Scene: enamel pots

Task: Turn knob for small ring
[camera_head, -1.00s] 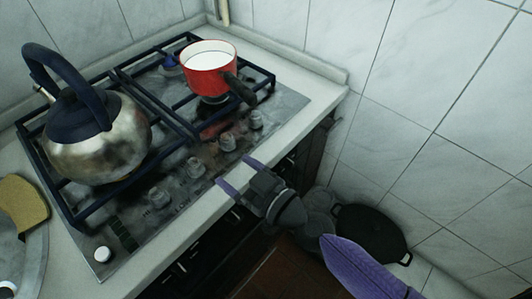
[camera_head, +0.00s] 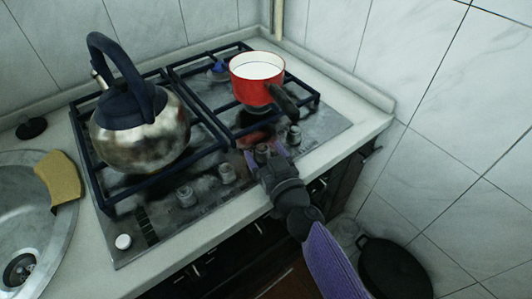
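The gas hob (camera_head: 160,232) carries a row of grey knobs along its front. One knob (camera_head: 262,152), third from the left, lies between the two purple fingers of my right gripper (camera_head: 265,154). The fingers are spread, one on each side of that knob; I cannot tell if they touch it. Another knob (camera_head: 294,136) is just right of the gripper, and further knobs (camera_head: 227,173) and (camera_head: 186,196) are to its left. My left gripper is not in view.
A large kettle (camera_head: 140,135) stands on the left grate. The pot's dark handle (camera_head: 284,99) reaches out above the right knobs. A sink (camera_head: 42,225) with a yellow sponge (camera_head: 60,178) is at left. A black pan (camera_head: 395,268) lies low at right, by the tiled wall.

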